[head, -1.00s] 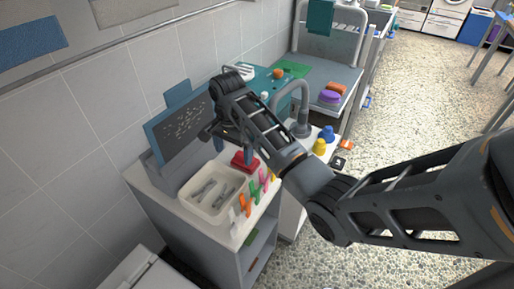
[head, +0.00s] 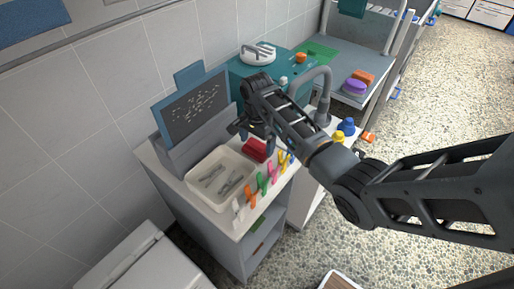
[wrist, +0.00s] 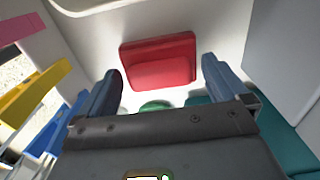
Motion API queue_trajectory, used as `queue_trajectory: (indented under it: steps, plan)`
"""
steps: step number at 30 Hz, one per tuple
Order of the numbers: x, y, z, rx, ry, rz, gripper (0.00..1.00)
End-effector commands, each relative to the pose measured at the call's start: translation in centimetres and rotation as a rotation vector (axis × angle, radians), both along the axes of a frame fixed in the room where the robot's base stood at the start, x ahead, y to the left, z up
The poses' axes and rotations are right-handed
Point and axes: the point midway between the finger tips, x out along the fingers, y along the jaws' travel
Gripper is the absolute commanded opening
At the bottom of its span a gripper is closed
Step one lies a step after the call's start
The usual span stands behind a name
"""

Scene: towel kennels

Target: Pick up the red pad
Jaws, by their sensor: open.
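The red pad (head: 254,149) lies on the white counter top, beside the cream tray and behind the row of coloured clips. In the wrist view the red pad (wrist: 158,62) shows as a block with a smaller raised part, ahead of the fingertips. My gripper (head: 247,131) is above the counter, close to the pad in the head view. In the wrist view my gripper (wrist: 160,85) is open, its two blue-grey fingers apart on either side of the pad's near edge. Nothing is between the fingers except a green thing (wrist: 155,106) lower down, partly hidden by my gripper.
A cream tray (head: 232,207) with grey tools stands left of the pad. Several coloured clips (head: 262,182) line the counter's front edge. A dark speckled board (head: 196,108) stands behind. A grey tap (head: 324,90) and blue and yellow bottles (head: 342,131) are to the right.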

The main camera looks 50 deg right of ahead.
Motion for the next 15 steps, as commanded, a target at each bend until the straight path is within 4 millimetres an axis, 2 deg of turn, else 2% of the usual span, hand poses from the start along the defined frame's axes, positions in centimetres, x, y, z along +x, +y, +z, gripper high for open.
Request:
queue_trajectory:
  steps: [9, 15]
  plan:
    - [-0.02, -0.01, -0.54, 0.000, 0.000, -0.001, 0.99]
    - [-0.02, 0.00, -0.52, 0.000, 0.000, -0.001, 0.80]
